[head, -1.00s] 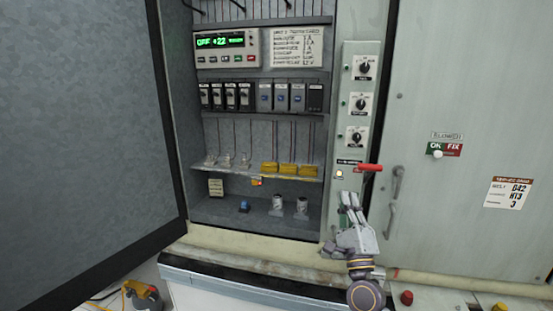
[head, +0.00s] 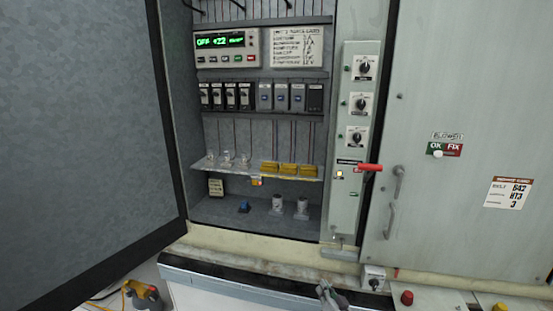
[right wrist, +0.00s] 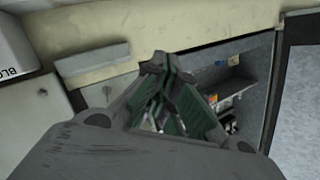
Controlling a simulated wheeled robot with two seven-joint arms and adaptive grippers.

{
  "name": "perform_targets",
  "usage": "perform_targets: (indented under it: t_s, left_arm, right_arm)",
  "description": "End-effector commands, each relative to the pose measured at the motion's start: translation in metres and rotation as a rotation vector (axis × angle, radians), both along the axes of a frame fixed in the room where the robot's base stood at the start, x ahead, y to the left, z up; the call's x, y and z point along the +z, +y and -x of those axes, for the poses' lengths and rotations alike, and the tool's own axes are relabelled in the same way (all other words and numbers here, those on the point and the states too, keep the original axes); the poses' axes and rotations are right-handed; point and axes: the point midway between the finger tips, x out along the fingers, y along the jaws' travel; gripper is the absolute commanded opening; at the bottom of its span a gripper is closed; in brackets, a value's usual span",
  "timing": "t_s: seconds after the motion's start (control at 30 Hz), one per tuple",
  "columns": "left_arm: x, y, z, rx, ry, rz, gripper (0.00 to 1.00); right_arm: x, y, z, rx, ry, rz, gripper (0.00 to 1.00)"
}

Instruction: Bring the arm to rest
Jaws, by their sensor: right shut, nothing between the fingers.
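My right gripper (head: 326,288) is low at the bottom of the head view, in front of the ledge below the open cabinet. Its fingers are shut and hold nothing. In the right wrist view the gripper (right wrist: 165,65) shows with its fingertips together, and the cabinet inside lies beyond it. The red handle (head: 369,168) on the control strip (head: 345,215) sticks out to the right, apart from the gripper. My left gripper is not in view.
The open cabinet door (head: 85,130) fills the left. Shelves hold a display unit (head: 226,48), breakers and yellow blocks (head: 290,169). A closed panel (head: 470,220) stands on the right. A red knob (head: 406,298) and a small box (head: 374,279) sit along the ledge (head: 250,280).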

Motion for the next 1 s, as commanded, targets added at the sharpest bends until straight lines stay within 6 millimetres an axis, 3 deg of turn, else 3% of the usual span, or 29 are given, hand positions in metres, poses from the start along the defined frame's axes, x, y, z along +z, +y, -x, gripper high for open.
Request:
perform_targets:
  t_s: [0.03, 0.1, 0.47, 0.77, 1.0]
  left_arm:
    - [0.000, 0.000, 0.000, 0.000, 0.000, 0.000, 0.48]
    - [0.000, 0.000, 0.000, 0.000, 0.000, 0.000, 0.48]
    - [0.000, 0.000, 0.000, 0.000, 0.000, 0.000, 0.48]
    - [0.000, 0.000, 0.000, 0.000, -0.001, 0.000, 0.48]
    - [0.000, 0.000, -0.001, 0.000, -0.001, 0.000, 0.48]
  right_arm:
    - [-0.025, -0.003, 0.006, 0.007, 0.038, 0.049, 0.00]
    - [-0.056, -0.007, 0.015, 0.017, 0.085, 0.116, 0.00]
    - [-0.204, -0.032, 0.087, 0.098, 0.337, 0.394, 0.00]
    - [-0.308, -0.056, 0.175, 0.170, 0.549, 0.536, 0.00]
    - [-0.377, -0.074, 0.260, 0.225, 0.713, 0.613, 0.00]
